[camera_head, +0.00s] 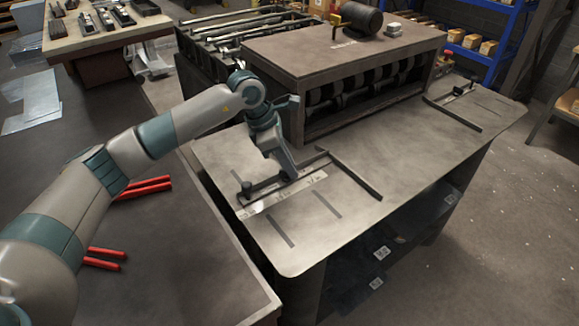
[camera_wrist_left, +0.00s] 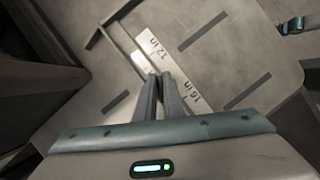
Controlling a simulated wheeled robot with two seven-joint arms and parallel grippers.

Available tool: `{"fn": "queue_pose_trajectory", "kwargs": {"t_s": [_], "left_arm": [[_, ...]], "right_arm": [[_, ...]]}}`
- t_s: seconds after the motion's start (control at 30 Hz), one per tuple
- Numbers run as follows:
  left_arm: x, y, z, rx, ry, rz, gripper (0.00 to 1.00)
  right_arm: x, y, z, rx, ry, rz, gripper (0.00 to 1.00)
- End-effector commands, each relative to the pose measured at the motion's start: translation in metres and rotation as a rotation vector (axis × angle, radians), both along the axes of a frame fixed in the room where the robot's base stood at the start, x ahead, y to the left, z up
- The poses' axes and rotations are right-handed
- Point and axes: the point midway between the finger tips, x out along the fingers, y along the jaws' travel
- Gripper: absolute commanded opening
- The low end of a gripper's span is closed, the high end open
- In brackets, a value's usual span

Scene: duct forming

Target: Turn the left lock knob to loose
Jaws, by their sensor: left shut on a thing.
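My left gripper (camera_head: 291,174) reaches down to the left guide rail (camera_head: 266,187) on the grey sheet-metal table. It also shows in the left wrist view (camera_wrist_left: 160,77), with both fingers close together at the scale plate (camera_wrist_left: 181,78) marked 12 in and 16 in. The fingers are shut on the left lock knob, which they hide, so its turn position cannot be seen. A dark upright post (camera_head: 246,188) stands at the rail's left end. My right gripper is not in view.
A dark guide bar (camera_head: 350,175) runs from the rail toward the table's front edge. The roller machine (camera_head: 345,50) stands behind. A second guide (camera_head: 458,93) lies at the right. Red-handled tools (camera_head: 145,187) lie on the left bench. The table's middle is clear.

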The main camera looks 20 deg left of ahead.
Motion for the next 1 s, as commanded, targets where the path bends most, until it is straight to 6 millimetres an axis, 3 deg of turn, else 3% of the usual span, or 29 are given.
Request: {"fn": "queue_pose_trajectory", "kwargs": {"t_s": [0.07,0.1,0.17,0.73,1.0], "left_arm": [[0.001,0.000,0.001,-0.002,-0.002,0.000,0.00],[0.001,0.000,0.001,-0.002,-0.002,0.000,0.16],[0.001,0.000,0.001,-0.001,-0.001,0.000,0.27],[0.003,0.003,0.003,0.002,-0.007,0.004,0.27],[0.004,0.010,0.022,0.002,-0.009,0.007,0.27]], "right_arm": [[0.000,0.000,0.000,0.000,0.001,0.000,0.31],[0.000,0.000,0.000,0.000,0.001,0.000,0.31],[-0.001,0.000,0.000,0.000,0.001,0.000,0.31],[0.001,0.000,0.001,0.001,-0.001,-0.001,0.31],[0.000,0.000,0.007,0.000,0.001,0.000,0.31]]}}
